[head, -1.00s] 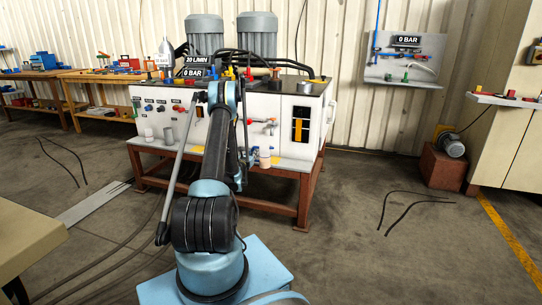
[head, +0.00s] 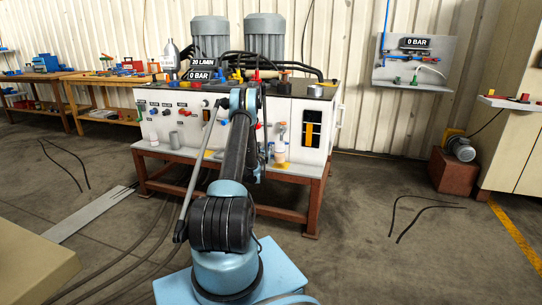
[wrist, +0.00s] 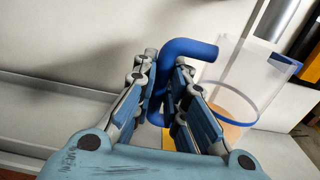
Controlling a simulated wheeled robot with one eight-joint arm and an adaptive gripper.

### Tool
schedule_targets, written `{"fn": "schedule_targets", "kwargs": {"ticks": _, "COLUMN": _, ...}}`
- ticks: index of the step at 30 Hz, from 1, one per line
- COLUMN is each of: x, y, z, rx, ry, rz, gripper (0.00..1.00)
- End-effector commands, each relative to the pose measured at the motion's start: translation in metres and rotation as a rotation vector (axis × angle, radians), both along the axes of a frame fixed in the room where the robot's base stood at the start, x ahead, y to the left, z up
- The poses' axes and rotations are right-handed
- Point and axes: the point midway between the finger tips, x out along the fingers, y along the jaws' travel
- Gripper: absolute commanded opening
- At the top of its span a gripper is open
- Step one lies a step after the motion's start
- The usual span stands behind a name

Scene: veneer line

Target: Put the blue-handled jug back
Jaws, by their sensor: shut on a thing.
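The blue-handled jug (wrist: 235,85) is clear, with a blue band and some amber liquid low inside. In the wrist view its blue handle (wrist: 190,48) runs down between the fingers of my gripper (wrist: 170,85), which is shut on it. The jug body is to the right of the fingers. In the head view the jug (head: 281,150) shows just right of my arm, close above or on the ledge at the front of the white machine; I cannot tell whether it touches. My fingers are mostly hidden there behind my arm.
The white hydraulic machine (head: 300,110) has knobs and valves on its front and two grey motors on top. A yellow patch (wrist: 183,137) lies below my fingers. Floor to the right is mostly clear.

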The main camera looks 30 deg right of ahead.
Motion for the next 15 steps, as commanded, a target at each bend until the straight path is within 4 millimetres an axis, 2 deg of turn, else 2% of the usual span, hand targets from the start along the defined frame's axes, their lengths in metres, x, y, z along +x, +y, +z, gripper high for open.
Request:
{"fn": "schedule_targets", "kwargs": {"ticks": 5, "x": 0.001, "y": -0.017, "z": 0.0, "rx": 0.0, "ry": 0.0, "rz": -0.007, "gripper": 0.0}}
{"fn": "schedule_targets", "kwargs": {"ticks": 10, "x": -0.004, "y": -0.024, "z": -0.026, "rx": 0.0, "ry": 0.0, "rz": -0.014, "gripper": 0.0}}
{"fn": "schedule_targets", "kwargs": {"ticks": 15, "x": -0.007, "y": -0.029, "z": -0.035, "rx": 0.0, "ry": 0.0, "rz": -0.018, "gripper": 0.0}}
